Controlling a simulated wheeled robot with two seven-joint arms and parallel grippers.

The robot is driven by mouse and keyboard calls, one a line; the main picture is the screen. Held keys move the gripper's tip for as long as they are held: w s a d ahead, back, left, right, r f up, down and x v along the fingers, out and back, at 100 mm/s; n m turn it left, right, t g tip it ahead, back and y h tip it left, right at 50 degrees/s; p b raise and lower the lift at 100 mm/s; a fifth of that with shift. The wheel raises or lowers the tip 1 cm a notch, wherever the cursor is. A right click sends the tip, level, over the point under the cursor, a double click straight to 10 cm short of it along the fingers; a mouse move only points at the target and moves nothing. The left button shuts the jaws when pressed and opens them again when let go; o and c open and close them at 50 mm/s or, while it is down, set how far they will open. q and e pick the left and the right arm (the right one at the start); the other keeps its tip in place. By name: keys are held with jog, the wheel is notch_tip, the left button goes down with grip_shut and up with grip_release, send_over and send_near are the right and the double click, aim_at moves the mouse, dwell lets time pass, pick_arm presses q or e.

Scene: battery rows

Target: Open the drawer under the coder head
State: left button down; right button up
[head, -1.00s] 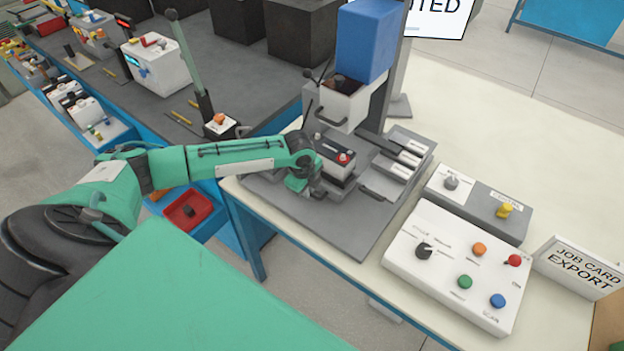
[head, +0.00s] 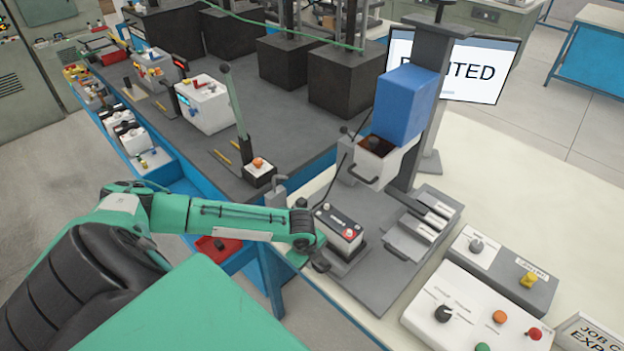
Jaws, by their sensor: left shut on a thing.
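The coder head is the blue box (head: 408,102) on a dark grey column. The drawer (head: 377,163) under it stands out from the column, with its open top and dark inside showing. Its handle is on the near side. My left gripper (head: 320,262) is low at the near end of a black-and-white battery (head: 341,230) with a red terminal. It is shut on the battery; its fingertips are partly hidden. The battery is upright over the grey plate, in front of the drawer and apart from it. My right gripper is out of view.
The grey plate (head: 385,287) carries slots with pale blocks right of the battery. A control panel with knobs and buttons (head: 470,315) lies at lower right, and a switch box (head: 505,270) behind it. A tall lever (head: 238,110) rises on the dark bench at left.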

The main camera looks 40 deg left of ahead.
pick_arm(q)
jog(key=c, duration=1.5)
grip_release()
jog(key=s+r+b, duration=0.1)
jog(key=r, duration=0.3)
jog(key=r+b, duration=0.1)
jog(key=r, duration=0.4)
jog(key=s+r+b, duration=0.1)
jog(key=r, duration=0.3)
jog(key=shift+s+r, duration=0.3)
